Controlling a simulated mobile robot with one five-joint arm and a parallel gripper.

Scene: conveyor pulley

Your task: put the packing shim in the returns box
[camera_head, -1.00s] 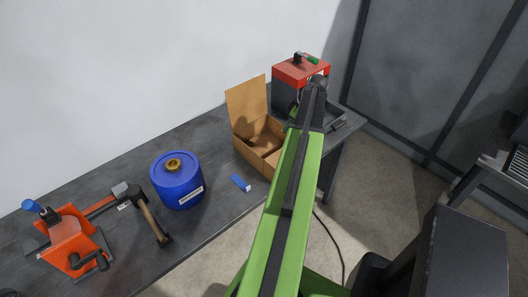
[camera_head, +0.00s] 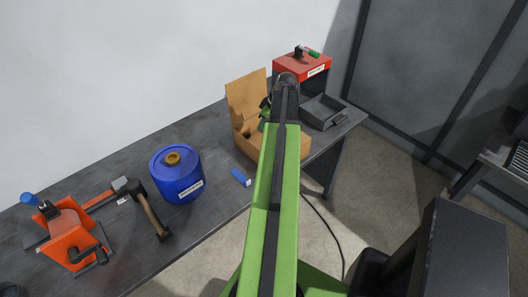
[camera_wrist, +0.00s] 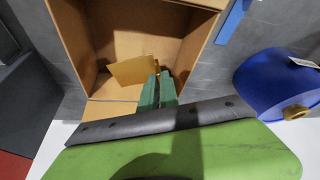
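A thin tan piece, which I take to be the packing shim (camera_wrist: 130,71), shows in the wrist view at the tips of my gripper (camera_wrist: 157,82). The green fingers are close together on its edge. The open cardboard box, which I take to be the returns box (camera_wrist: 73,45), lies beyond it, and the shim appears over its opening. In the head view the box (camera_head: 246,146) stands on the bench with its back flap raised. My gripper (camera_head: 265,113) is over the box there, partly hidden by my arm. The shim cannot be made out in that view.
A blue drum (camera_head: 178,178), a small blue block (camera_head: 241,177), a hammer (camera_head: 150,210) and an orange clamp-like device (camera_head: 70,236) are on the bench, left of or in front of the box. A grey tray (camera_head: 324,112) and a red-topped unit (camera_head: 303,66) stand right and behind.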

